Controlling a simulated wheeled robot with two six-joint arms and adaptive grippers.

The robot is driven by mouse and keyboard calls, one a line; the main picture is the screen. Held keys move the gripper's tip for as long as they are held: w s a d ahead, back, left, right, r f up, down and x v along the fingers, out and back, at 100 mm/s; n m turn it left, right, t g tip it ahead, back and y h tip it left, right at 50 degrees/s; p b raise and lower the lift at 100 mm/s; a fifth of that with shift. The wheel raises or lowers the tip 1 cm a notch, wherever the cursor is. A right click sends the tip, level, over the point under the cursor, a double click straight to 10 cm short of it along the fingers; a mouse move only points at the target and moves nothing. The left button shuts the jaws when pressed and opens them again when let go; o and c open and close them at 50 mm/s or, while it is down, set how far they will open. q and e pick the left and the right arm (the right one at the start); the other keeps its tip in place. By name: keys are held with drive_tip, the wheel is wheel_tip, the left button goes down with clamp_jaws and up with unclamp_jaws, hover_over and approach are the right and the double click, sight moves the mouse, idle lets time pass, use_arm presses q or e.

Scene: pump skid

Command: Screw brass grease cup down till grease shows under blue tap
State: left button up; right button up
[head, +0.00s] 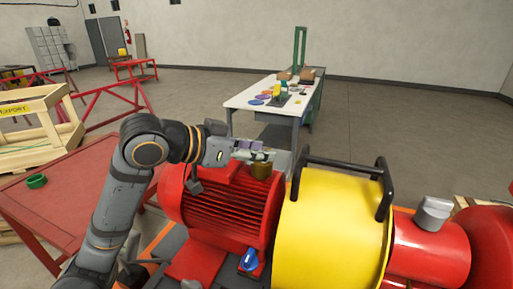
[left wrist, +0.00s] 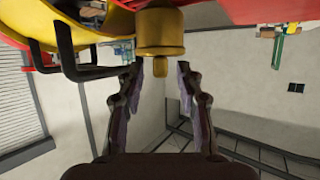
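The brass grease cup (head: 261,171) stands on top of the red motor, beside the yellow guard. In the left wrist view the cup (left wrist: 160,32) shows at top centre, with its narrow knob pointing down in the picture. My left gripper (head: 262,155) is just above the cup in the head view. In the wrist view its fingers (left wrist: 160,72) are apart, one on each side of the knob, with gaps visible. The blue tap (head: 249,260) sits low at the motor's near end; no grease can be made out under it. My right gripper is not in view.
The yellow guard (head: 335,230) with black handles (head: 345,165) stands close right of the cup. The finned red motor (head: 225,205) lies beneath my left arm. A red table (head: 75,200) with a green ring (head: 37,181) is at left. A white workbench (head: 250,98) stands behind.

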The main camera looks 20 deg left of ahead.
use_arm(q)
clamp_jaws()
drive_tip(key=shift+w+a, duration=0.1)
